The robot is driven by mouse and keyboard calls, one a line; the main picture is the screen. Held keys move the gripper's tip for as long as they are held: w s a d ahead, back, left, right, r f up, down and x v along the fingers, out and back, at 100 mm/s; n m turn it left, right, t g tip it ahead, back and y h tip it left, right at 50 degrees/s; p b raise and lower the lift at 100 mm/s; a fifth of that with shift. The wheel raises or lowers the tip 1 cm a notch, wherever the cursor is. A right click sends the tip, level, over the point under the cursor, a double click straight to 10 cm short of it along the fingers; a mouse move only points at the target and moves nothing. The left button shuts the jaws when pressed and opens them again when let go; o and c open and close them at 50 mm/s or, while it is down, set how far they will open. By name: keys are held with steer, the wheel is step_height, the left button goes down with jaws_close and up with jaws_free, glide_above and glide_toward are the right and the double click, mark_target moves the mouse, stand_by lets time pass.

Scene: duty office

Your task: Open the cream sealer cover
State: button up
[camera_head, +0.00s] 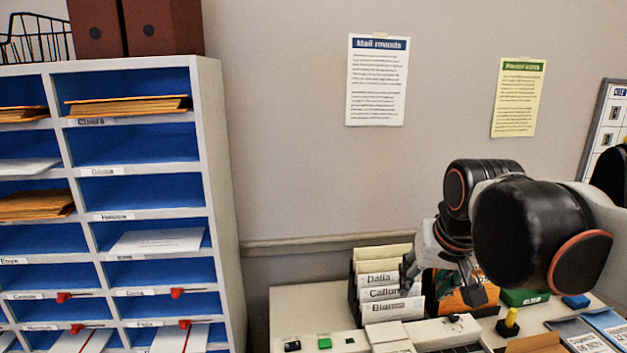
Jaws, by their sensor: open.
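The cream sealer (430,333) sits on the desk at the bottom of the head view, partly cut off by the frame's lower edge. A raised cream part stands at its left end; I cannot tell for sure whether this is its cover or whether the cover is shut. My gripper (442,283) points down above and behind the sealer in the picture, in front of the file rack. Its fingers are spread and nothing shows between them. I cannot tell its exact height above the sealer.
A file rack with labelled cards (382,285) stands close left of my gripper. An orange and black object (462,297) and a green box (524,297) are behind and right. A yellow-handled stamp (509,321) stands right. Blue pigeonholes (222,200) rise at left.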

steer(key=s+f+n+t+b, duration=0.1)
steer(key=s+f+t, duration=0.1)
steer(key=s+f, duration=0.8)
steer(key=shift+s+d+f+n, duration=0.2)
steer(key=shift+s+f+n, duration=0.1)
steer(key=shift+s, duration=0.85)
steer(key=w+d+f+m+g+b, duration=0.15)
steer(key=w+f+m+g, duration=0.25)
steer(key=w, duration=0.5)
steer(key=w+d+f+m+g, duration=0.2)
steer(key=w+f+m+g, duration=0.15)
steer(key=w, duration=0.45)
step_height(320, 180, down, 14)
steer(key=b, duration=0.4)
steer(key=shift+w+r, duration=0.15)
steer(key=shift+r, duration=0.1)
jaws_close()
